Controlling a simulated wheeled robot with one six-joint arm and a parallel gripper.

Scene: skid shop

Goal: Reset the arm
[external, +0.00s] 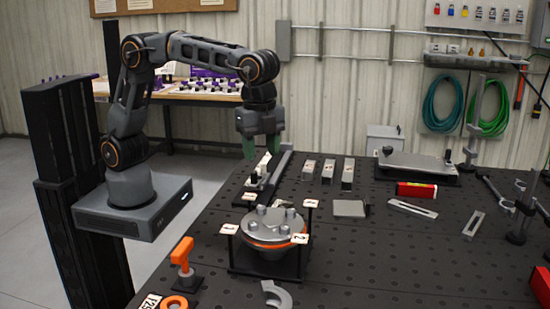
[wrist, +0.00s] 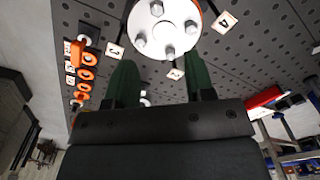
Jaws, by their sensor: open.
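My arm reaches out over the dark perforated table, bent with its wrist pointing down. My gripper (external: 261,146) hangs above the left far part of the table, close to a dark rail fixture (external: 272,176). In the wrist view the green fingers of my gripper (wrist: 156,88) stand well apart with nothing held between them. The round flange (external: 269,226) with several bolts sits on a dark stand nearer the camera. It also shows in the wrist view (wrist: 180,12), beyond the fingertips. The view does not settle the exact gap between fingertips and rail.
Metal blocks (external: 328,171) stand right of the rail. A flat plate (external: 349,208), a red box (external: 417,190) and slotted bars (external: 413,208) lie farther right. An orange-topped tool (external: 183,256) and a grey C-shaped part (external: 277,294) are at the front.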

